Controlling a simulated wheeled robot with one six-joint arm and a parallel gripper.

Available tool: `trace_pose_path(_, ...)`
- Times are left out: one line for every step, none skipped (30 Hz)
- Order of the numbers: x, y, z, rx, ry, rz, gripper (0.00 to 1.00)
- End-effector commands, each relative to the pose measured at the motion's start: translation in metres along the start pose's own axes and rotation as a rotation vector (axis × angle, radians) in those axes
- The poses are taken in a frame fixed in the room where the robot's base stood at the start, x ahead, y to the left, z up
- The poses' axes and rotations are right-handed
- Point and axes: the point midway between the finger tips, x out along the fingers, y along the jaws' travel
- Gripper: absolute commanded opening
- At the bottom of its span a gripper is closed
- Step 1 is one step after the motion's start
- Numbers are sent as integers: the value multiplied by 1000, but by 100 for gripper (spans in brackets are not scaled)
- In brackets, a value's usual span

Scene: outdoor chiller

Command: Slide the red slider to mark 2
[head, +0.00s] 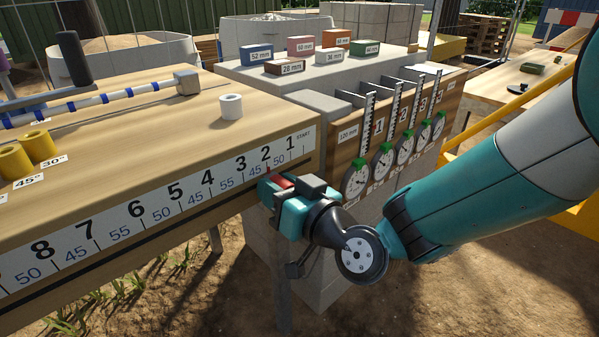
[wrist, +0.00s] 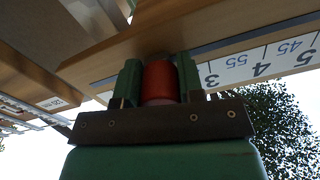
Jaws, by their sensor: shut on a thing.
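The red slider (head: 281,182) sits at the front edge of the wooden bench, below the numbered scale strip (head: 150,205), close to mark 2 (head: 266,162) near the START end. My gripper (head: 276,184) is shut on the slider. In the wrist view the red slider (wrist: 160,81) stands between the two green fingers of my gripper (wrist: 159,84). There, mark 3 (wrist: 210,80) shows just right of the fingers, and marks 1 and 2 are hidden. Most of the slider is covered in the head view, so I cannot tell its exact alignment with mark 2.
Several dial gauges (head: 383,164) hang on a wooden panel right of the scale. A white roll (head: 231,106) and yellow cylinders (head: 38,147) stand on the bench top. Labelled blocks (head: 300,46) sit on a grey slab behind.

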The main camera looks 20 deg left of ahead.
Motion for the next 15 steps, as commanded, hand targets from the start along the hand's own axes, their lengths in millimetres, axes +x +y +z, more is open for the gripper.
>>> trace_pose_path(0, -3, 0, 0, -1, -3, 0)
trace_pose_path(0, -4, 0, 0, -1, -2, 0)
trace_pose_path(0, -3, 0, 0, 0, -2, 0)
trace_pose_path(0, -3, 0, 0, 0, -2, 0)
trace_pose_path(0, -3, 0, 0, 0, -2, 0)
trace_pose_path(0, -3, 0, 0, 0, -2, 0)
trace_pose_path(0, -3, 0, 0, 0, -2, 0)
trace_pose_path(0, -3, 0, 0, 0, -2, 0)
trace_pose_path(0, -3, 0, 0, 0, -2, 0)
trace_pose_path(0, -3, 0, 0, 0, -2, 42)
trace_pose_path(0, -3, 0, 0, 1, -2, 49)
trace_pose_path(0, -3, 0, 0, 1, -2, 58)
trace_pose_path(0, -2, 0, 0, 1, -2, 61)
trace_pose_path(0, -2, 0, 0, 1, -1, 61)
trace_pose_path(0, -2, 0, 0, 1, -1, 61)
